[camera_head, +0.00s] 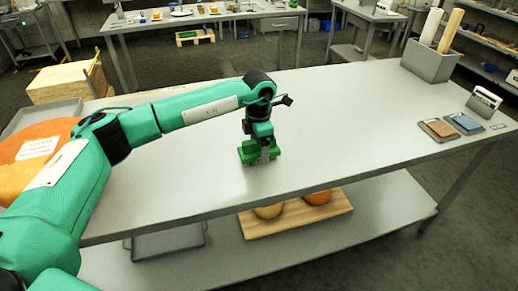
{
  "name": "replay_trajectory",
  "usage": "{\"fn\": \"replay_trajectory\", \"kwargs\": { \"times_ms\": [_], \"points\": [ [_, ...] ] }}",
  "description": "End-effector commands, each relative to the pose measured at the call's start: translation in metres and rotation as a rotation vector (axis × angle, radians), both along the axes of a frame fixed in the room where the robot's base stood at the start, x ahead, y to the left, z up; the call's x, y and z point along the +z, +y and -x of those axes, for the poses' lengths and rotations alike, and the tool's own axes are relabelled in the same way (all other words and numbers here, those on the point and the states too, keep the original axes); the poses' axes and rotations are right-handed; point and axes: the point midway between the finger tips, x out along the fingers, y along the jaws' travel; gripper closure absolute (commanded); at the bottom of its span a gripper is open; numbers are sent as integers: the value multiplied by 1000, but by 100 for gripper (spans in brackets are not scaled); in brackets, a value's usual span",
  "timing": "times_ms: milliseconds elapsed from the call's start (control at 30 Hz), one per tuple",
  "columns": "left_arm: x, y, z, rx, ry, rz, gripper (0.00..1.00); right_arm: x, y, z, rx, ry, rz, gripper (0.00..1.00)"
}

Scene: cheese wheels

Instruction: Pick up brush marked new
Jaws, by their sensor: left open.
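My left gripper (260,155) points down over the middle of the grey table (330,120), open, with nothing visible between its fingers. No brush marked new can be made out clearly. A grey box (428,64) at the table's far right corner holds two upright long pieces, one white (431,26) and one pale wooden (450,31); I cannot tell whether either is a brush. A brown pad (439,128) and a blue pad (465,123) lie at the right edge, far from my gripper; any markings are too small to read. My right gripper is out of view.
A large orange cheese wheel (30,165) with a white label is at the left, partly behind my left arm. A small sign (484,101) stands near the pads. Two round cheeses sit on a wooden board (295,214) on the lower shelf. The tabletop's centre right is clear.

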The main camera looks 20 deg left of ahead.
Motion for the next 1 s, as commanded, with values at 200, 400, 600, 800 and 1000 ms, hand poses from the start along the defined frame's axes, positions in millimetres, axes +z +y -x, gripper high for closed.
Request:
{"fn": "replay_trajectory", "kwargs": {
  "times_ms": [200,400,600,800,1000],
  "points": [
    [-4,0,0,0,-1,2,22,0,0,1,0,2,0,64],
    [-4,-1,0,0,-1,2,49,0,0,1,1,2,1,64],
    [-3,-1,0,0,-2,1,75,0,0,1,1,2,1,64],
    [-2,0,0,0,-2,1,75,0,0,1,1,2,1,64],
    [12,0,-1,0,-5,2,75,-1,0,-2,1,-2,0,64]
  ]
}}
